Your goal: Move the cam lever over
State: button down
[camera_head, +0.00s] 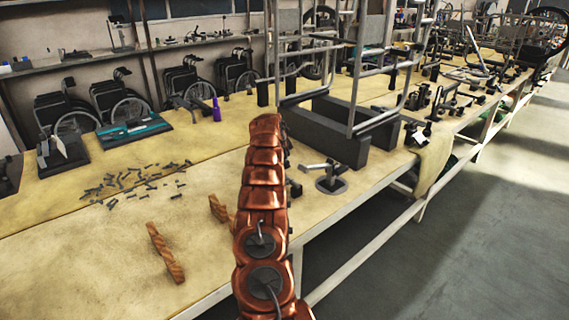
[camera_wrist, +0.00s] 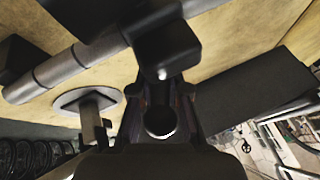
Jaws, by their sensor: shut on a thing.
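A small metal fixture with a round base (camera_head: 331,185) and grey arms stands on the bench near its front edge, right of my arm. In the wrist view its round plate (camera_wrist: 70,98) and post show at left, with a grey cylindrical bar above them. My gripper (camera_wrist: 161,112) is shut on a dark, round-ended piece (camera_wrist: 160,123), which seems to be the cam lever. A black block (camera_wrist: 168,48) sits just beyond the fingertips. The fingers partly hide the held piece. In the head view my copper arm hides most of the gripper.
A dark rectangular frame (camera_head: 345,146) holding a tubular metal chair frame (camera_head: 369,70) stands just behind the fixture. Loose bolts (camera_head: 130,180) and wooden pieces (camera_head: 165,253) lie to the left. A purple bottle (camera_head: 216,110) stands farther back.

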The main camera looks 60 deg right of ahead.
jog(key=shift+f+b, duration=0.1)
jog(key=shift+b, duration=0.5)
jog(key=shift+d+t+b, duration=0.1)
jog(key=shift+t+b, duration=0.2)
jog(key=shift+b, duration=0.7)
jog(key=b, duration=0.2)
jog(key=shift+s+m+t+h+b, duration=0.2)
jog(key=shift+m+t+h+b, duration=0.1)
jog(key=shift+t, duration=0.1)
jog(key=shift+b, duration=0.4)
jog(key=shift+s+t+b, duration=0.15)
jog(key=shift+t+b, duration=0.25)
jog(key=shift+b, duration=0.3)
jog(key=b, duration=0.1)
jog(key=t+b, duration=0.1)
jog(key=b, duration=0.1)
jog(key=shift+s+f+m+t+h, duration=0.2)
jog(key=shift+s+m+t+h, duration=0.1)
jog(key=shift+h, duration=0.1)
